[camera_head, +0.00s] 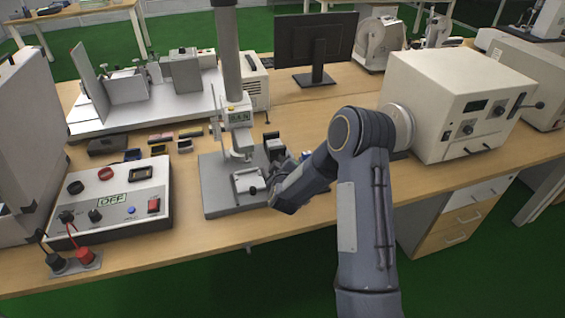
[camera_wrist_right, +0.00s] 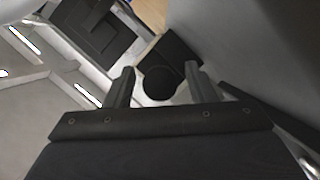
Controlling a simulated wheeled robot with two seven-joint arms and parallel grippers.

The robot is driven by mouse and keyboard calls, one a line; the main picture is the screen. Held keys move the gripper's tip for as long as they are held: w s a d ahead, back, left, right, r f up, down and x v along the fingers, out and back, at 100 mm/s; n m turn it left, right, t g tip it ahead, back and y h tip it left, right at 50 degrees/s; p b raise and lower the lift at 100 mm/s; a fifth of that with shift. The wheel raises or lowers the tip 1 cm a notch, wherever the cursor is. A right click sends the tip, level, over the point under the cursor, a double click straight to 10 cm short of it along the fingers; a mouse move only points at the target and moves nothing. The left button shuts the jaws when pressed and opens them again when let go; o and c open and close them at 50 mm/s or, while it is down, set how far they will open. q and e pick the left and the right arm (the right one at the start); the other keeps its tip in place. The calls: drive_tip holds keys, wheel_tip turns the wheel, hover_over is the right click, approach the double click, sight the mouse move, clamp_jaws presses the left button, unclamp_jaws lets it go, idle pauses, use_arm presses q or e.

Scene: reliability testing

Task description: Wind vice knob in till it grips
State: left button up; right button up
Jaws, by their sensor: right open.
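A small vice (camera_head: 247,184) sits on the grey base plate of a test stand (camera_head: 232,112) in the middle of the bench. A dark knob (camera_head: 253,190) shows at the vice's side in the head view. My right gripper (camera_head: 270,190) is low beside the vice, on its right. In the right wrist view a round black knob (camera_wrist_right: 159,83) lies between my two spread fingers, with a dark block behind it. Small gaps seem to show beside the knob; any contact is hard to tell. My left gripper is not in view.
A control box (camera_head: 110,208) with buttons stands left of the stand. Small dark parts (camera_head: 163,137) lie behind it. A large cream machine (camera_head: 455,95) stands to the right, and a monitor (camera_head: 314,45) at the back. The bench front edge is close.

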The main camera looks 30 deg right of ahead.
drive_tip(key=c, duration=1)
drive_tip(key=shift+o, duration=0.2)
drive_tip(key=m+b, duration=0.1)
drive_tip(key=b, duration=0.1)
drive_tip(key=shift+f+m+y+b, duration=0.15)
drive_tip(key=shift+m+y+b, duration=0.2)
drive_tip(key=shift+m+y, duration=0.05)
drive_tip(key=m+y+b, duration=0.1)
drive_tip(key=b, duration=0.2)
drive_tip(key=m+y+b, duration=0.1)
drive_tip(key=m+b, duration=0.1)
drive_tip(key=b, duration=0.2)
drive_tip(key=m+y+b, duration=0.1)
drive_tip(key=m+b, duration=0.1)
drive_tip(key=b, duration=0.2)
drive_tip(key=shift+d+f, duration=0.15)
drive_tip(key=shift+f, duration=0.2)
drive_tip(key=m+t+y+b, duration=0.1)
drive_tip(key=m+b, duration=0.1)
drive_tip(key=b, duration=0.8)
drive_tip(key=m+y+b, duration=0.2)
drive_tip(key=m+b, duration=0.1)
drive_tip(key=b, duration=0.8)
drive_tip(key=shift+s+r+m+t, duration=0.1)
drive_tip(key=shift+r+m+t, duration=0.1)
drive_tip(key=shift+m+t, duration=0.15)
drive_tip(key=shift+r+m+y+b, duration=0.25)
drive_tip(key=shift+y+b, duration=0.15)
drive_tip(key=shift+b, duration=0.5)
